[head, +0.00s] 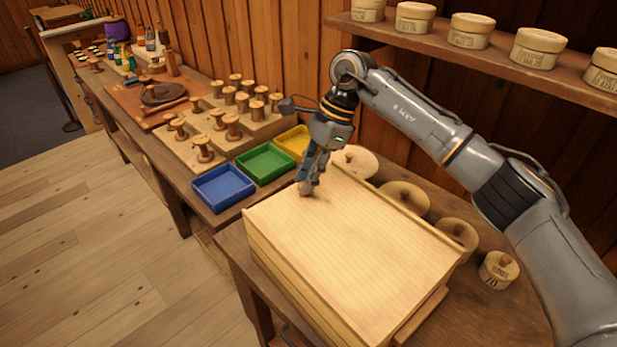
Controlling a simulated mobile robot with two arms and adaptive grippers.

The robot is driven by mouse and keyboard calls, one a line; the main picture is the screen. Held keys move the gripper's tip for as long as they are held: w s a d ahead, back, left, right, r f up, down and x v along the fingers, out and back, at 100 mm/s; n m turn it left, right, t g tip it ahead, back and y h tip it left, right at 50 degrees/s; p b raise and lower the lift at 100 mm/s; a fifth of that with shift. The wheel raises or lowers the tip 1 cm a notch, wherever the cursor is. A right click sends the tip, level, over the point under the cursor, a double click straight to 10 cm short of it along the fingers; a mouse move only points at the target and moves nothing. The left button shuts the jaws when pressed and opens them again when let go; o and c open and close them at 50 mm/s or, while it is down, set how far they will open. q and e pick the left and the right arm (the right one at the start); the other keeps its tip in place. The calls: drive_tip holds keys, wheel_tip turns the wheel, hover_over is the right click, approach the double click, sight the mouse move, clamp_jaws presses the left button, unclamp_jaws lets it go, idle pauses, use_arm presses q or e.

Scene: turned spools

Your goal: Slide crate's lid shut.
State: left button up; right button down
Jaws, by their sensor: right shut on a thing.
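The pale wooden crate (290,290) stands on the near table. Its flat lid (350,240) covers the top that I can see; no open gap into the crate shows from here. My right gripper (306,186) points down at the far left part of the lid. Its fingers are shut on a small wooden knob on the lid, mostly hidden by the fingers. My left gripper is not in view.
Blue (223,188), green (264,163) and yellow (293,141) trays lie beyond the crate. Round wooden boxes (404,198) stand close along its right side. Several spools (232,126) stand on stepped boards farther back. A shelf (480,62) with lidded tubs hangs above.

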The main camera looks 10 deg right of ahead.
drive_tip(key=c, duration=1.1)
unclamp_jaws()
drive_tip(key=shift+c, duration=0.2)
drive_tip(key=v, duration=1.2)
